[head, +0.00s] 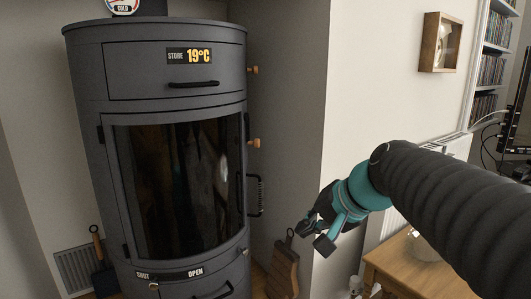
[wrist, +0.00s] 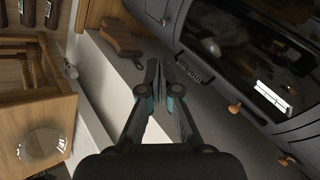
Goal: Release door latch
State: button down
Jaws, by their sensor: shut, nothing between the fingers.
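A dark grey curved stove (head: 88,75) has a glass door (head: 175,185), which looks closed. A black coiled handle (head: 256,196) stands out at the door's right edge; it also shows in the wrist view (wrist: 195,72). Below the glass is a SHUT/OPEN label strip (head: 170,274), with a small knob (head: 154,286) under the SHUT end. I cannot tell for sure which part is the latch. My gripper (head: 314,236) is right of the stove, apart from the handle. In the wrist view, its fingers (wrist: 157,75) are shut and empty.
Wooden knobs (head: 254,143) stick out from the stove's right side. A wooden board (head: 284,268) leans by the wall behind my gripper. A wooden table (head: 400,268) stands at lower right, by a white radiator (head: 455,146). A dustpan (head: 103,278) stands left of the stove.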

jog(key=w+r+m+t+y+b, duration=0.2)
jog(key=w+r+m+y+b, duration=0.1)
jog(key=w, duration=0.9)
jog(key=w+r+m+t+y+b, duration=0.2)
jog(key=w+r, duration=0.4)
jog(key=w, duration=0.6)
jog(key=shift+w+m+y+b, duration=0.25)
jog(key=shift+m+y+b, duration=0.2)
jog(key=shift+y, duration=0.65)
jog(key=shift+f, duration=0.1)
jog(key=x, duration=0.9)
jog(key=shift+w+a, duration=0.25)
jog(key=shift+a, duration=0.05)
jog(key=shift+s+a+p, duration=0.1)
jog(key=shift+a+p, duration=0.05)
jog(key=shift+p, duration=0.2)
